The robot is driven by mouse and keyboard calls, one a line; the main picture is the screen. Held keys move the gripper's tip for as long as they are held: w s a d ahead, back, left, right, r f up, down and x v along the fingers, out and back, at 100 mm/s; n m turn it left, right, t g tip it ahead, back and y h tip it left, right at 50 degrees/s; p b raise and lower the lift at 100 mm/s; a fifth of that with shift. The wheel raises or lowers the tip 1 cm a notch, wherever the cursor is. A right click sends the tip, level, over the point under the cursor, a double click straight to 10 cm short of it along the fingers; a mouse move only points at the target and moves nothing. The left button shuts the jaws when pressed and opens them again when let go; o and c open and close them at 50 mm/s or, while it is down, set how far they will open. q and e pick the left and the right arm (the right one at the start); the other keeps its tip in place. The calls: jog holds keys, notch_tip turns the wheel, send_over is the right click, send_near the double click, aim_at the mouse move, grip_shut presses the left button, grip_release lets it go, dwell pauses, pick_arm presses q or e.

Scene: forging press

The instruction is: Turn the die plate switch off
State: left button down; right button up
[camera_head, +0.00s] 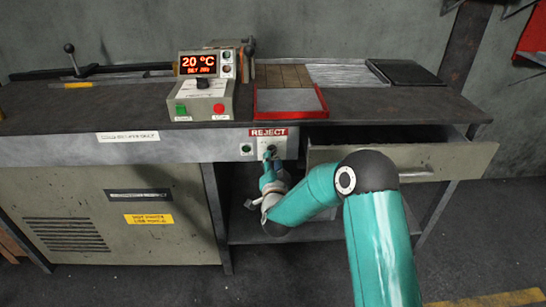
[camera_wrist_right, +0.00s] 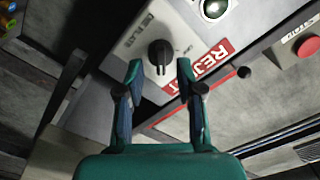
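The die plate switch is a black rotary knob (camera_wrist_right: 160,53) on a light grey panel (camera_wrist_right: 135,47), its lettering partly legible in the right wrist view. In the head view the switch panel (camera_head: 257,148) is on the bench front below the red REJECT sign (camera_head: 268,132). My right gripper (camera_wrist_right: 160,68) is open, with one finger on each side of the knob and visible gaps between. In the head view the right gripper (camera_head: 269,158) is right at the panel and partly covers the knob. My left gripper is not in view.
A round indicator lamp (camera_head: 246,148) sits left of the knob. An open drawer (camera_head: 400,155) juts out to the right of my forearm. On the bench stand a control box (camera_head: 205,100) reading 20 °C, with green and red buttons, and a red-rimmed tray (camera_head: 290,113).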

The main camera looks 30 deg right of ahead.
jog(key=shift+x, duration=1.15)
grip_shut()
